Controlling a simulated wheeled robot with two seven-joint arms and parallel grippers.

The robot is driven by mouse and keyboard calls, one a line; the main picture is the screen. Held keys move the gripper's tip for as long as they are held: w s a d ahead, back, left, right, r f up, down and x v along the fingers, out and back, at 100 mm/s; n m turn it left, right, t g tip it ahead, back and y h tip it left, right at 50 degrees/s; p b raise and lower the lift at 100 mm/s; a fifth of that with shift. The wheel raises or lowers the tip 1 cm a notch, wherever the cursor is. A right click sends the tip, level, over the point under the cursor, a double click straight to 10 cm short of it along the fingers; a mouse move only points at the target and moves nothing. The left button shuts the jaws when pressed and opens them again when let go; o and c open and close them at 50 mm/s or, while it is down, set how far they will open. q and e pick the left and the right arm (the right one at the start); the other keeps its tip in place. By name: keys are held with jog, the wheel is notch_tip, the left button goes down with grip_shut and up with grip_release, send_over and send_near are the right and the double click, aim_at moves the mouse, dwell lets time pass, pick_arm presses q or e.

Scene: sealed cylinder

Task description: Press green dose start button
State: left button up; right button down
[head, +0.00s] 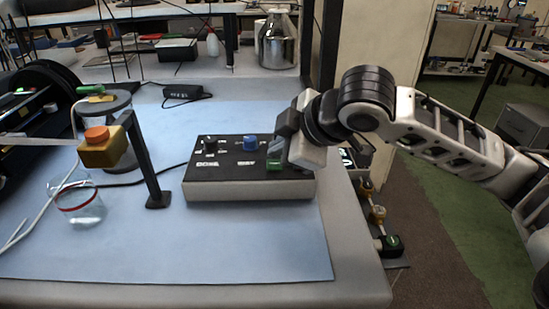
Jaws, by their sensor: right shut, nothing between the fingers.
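A grey control box (225,190) with a black top panel sits on the blue mat. The green button (274,164) is at the right part of its panel, just in front of a blue knob (250,142). A black knob (210,143) is at the panel's left. My right gripper (279,152) reaches in from the right. It is shut and empty, with its tip down at the green button and partly covering it. I cannot tell whether the tip touches or presses the button. My left gripper is not in view.
A metal canister (276,42) stands behind. The blue mat (240,245) is clear in front of the box.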

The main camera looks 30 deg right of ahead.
aim_at(279, 166)
notch_tip(279, 166, up, 3)
jog(key=p, duration=0.3)
jog(key=shift+f, duration=0.1)
jog(key=shift+r+p, duration=0.35)
jog(key=shift+p, duration=0.3)
jog(key=shift+r+p, duration=0.7)
jog(key=shift+p, duration=0.1)
jog(key=shift+r, duration=0.1)
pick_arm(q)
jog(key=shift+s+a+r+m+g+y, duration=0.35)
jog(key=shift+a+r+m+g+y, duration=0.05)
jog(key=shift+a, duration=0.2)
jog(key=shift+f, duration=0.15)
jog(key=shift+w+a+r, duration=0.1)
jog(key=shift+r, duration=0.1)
